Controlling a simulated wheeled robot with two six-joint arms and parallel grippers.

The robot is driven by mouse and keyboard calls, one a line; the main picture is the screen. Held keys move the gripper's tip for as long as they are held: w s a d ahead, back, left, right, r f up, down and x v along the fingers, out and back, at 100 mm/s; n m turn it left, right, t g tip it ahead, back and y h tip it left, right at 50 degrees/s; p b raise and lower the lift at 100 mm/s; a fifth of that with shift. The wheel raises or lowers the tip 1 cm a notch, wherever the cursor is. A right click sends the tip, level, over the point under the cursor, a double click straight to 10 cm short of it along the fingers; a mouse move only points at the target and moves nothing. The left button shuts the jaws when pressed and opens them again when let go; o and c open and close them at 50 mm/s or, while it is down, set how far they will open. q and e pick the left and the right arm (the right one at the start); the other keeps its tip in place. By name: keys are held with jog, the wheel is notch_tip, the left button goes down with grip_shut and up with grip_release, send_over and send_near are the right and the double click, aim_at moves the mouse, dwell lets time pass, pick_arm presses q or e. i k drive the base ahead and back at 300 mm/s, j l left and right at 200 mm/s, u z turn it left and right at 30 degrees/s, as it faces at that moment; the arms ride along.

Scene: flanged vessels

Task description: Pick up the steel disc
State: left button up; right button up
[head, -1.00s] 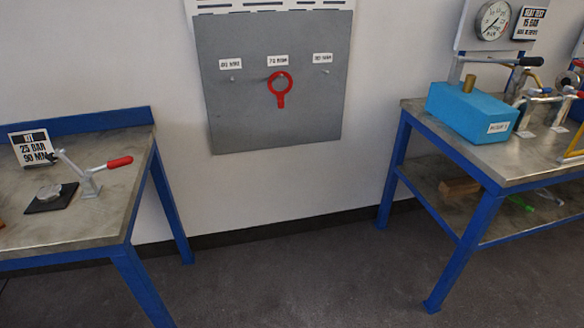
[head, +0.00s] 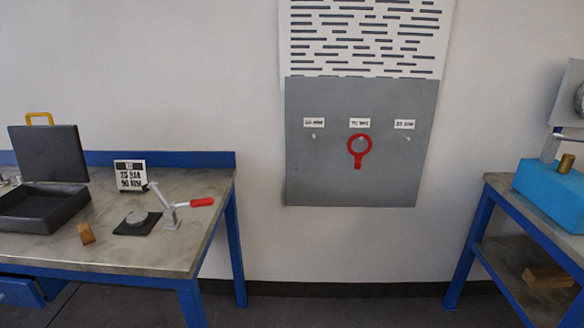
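A steel disc (head: 136,217) lies flat on a black square pad (head: 148,226) on the left workbench (head: 120,255). A toggle clamp (head: 172,208) with a red handle stands just to the right of the pad. A small sign (head: 130,175) reading 25 BAR and 90 MM stands behind the disc. Neither of my grippers is in view.
An open black case (head: 42,207) and a small wooden block (head: 86,233) are left of the disc. A grey wall panel (head: 350,185) holds a red ring (head: 359,148) on a middle peg. A second bench with a blue box (head: 555,190) stands at the right. The floor between is free.

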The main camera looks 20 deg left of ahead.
aim_at(137, 220)
jog(key=j+u, duration=0.1)
jog(key=u, duration=1.45)
jog(key=i+l, duration=0.1)
